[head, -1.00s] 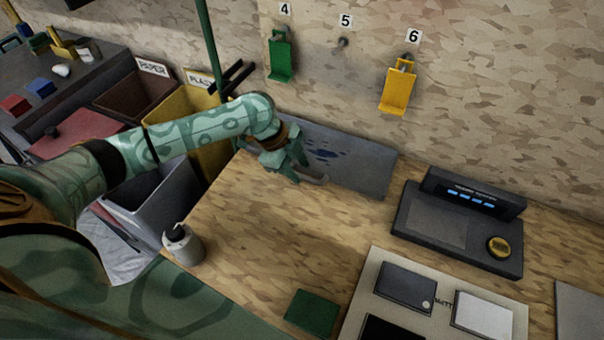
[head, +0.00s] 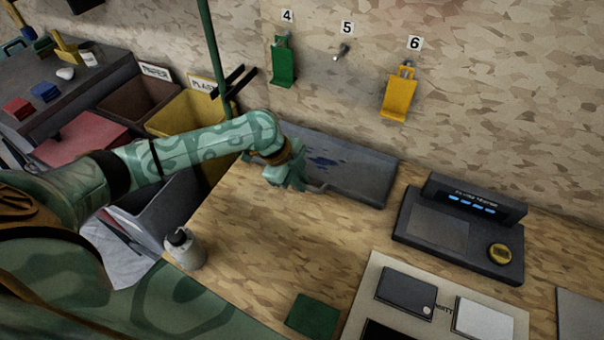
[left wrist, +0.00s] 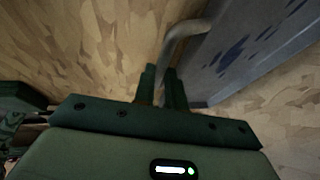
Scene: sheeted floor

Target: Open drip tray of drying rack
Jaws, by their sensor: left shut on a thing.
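A grey slab-like unit with blue stains, which I take for the drying rack's drip tray (head: 360,181), is at the back of the table against the wall. Its stained face also fills the upper right of the left wrist view (left wrist: 256,48). A bent grey bar handle (head: 319,188) sticks out at its front; in the left wrist view the handle (left wrist: 186,29) runs down between my fingers. My left gripper (head: 297,184) is shut on this handle; its two dark green fingers (left wrist: 164,88) stand close on either side. The arm hides the unit's left end. My right gripper is out of view.
A dark device with a yellow knob (head: 499,253) stands to the right. A pump bottle (head: 183,247) is near the table's left edge. A green square (head: 312,315) and a board with cards (head: 375,270) lie in front. The tabletop before the handle is clear.

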